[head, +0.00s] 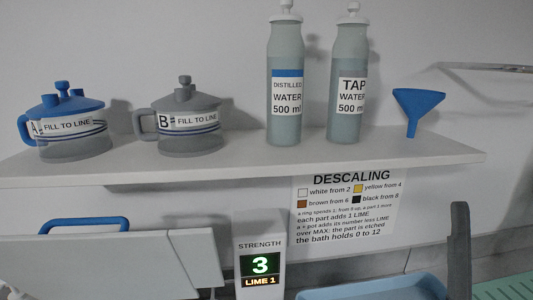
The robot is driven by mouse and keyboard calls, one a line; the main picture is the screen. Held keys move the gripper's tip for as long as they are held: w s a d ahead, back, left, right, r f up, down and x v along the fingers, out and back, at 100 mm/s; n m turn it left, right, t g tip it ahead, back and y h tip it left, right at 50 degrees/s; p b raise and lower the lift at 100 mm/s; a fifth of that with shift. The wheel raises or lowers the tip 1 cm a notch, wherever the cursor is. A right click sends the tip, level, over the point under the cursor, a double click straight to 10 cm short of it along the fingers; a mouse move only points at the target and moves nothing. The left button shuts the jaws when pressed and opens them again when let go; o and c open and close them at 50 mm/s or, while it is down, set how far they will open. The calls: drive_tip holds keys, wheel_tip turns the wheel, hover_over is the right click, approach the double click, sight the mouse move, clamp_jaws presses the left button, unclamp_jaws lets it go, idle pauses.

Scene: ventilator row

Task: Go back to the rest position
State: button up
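My gripper is not in this head view, so I cannot see whether it holds anything. No rest position is marked in the picture. A wall shelf (300,160) crosses the view. On it stand a blue-lidded pot A (70,125), a grey-lidded pot B (185,118), a distilled water bottle (286,125), a tap water bottle (347,122) and a blue funnel (415,105). All of them stand upright.
Below the shelf, a strength display (260,263) reads 3, LIME 1. A descaling sign (348,210) hangs on the wall. A white panel (110,265) with a blue handle (83,224) is at left. A blue tray (380,288), a dark upright piece (459,250) and a green mat (510,287) are at lower right.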

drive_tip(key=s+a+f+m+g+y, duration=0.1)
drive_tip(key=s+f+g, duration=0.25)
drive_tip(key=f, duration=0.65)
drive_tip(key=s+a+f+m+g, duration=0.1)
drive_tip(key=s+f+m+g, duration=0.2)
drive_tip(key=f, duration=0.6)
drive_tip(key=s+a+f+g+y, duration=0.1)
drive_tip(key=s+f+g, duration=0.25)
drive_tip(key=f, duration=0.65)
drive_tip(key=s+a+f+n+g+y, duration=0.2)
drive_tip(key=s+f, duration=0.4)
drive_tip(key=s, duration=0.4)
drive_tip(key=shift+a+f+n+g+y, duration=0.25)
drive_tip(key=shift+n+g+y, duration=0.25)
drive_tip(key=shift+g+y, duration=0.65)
